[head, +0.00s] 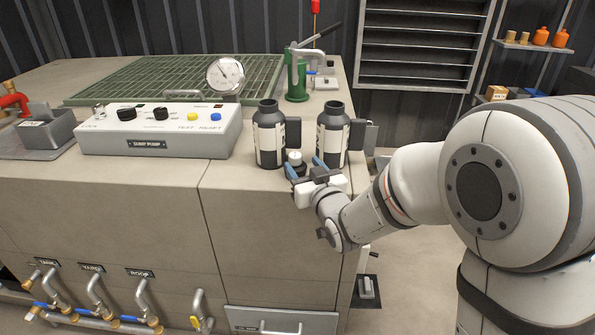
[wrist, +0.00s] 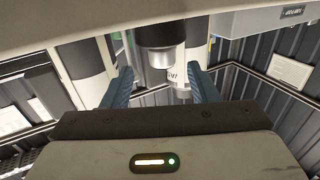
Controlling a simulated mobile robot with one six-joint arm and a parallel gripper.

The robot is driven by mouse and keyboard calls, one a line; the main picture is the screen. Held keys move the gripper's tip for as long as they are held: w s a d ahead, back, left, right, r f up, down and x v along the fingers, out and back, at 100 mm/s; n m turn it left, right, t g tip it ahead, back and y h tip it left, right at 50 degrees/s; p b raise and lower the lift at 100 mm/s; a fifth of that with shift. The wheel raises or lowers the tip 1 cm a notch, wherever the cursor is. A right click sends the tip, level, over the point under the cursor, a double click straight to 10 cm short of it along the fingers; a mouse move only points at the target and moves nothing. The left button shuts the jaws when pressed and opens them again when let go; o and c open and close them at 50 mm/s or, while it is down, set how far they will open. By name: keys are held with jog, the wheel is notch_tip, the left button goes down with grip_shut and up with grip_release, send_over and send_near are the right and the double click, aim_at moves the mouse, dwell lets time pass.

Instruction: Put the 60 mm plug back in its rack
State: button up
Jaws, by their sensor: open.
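My gripper (head: 303,163) is open, its two blue fingers reaching over the bench top between two dark canisters. In the wrist view, the fingers of my gripper (wrist: 160,78) stand apart, one on each side. A short dark piece with a pale round top (head: 294,157) stands at the fingertips in the head view. A cylinder with a black body and silver end (wrist: 160,52) shows between the fingers in the wrist view, with no clear contact. It may be the same piece; I cannot read a size. I cannot make out which thing is the plug's rack.
A left canister (head: 268,140) and a right canister (head: 331,138), both with pale labels and handles, stand close to my gripper. A control box (head: 160,140), a dial gauge (head: 225,75) and a green hand press (head: 297,77) are on the bench.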

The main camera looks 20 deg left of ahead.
aim_at(298, 160)
jog(key=x, duration=0.5)
jog(key=shift+a+f, duration=0.1)
jog(key=shift+a, duration=0.15)
grip_shut()
dwell(0.4)
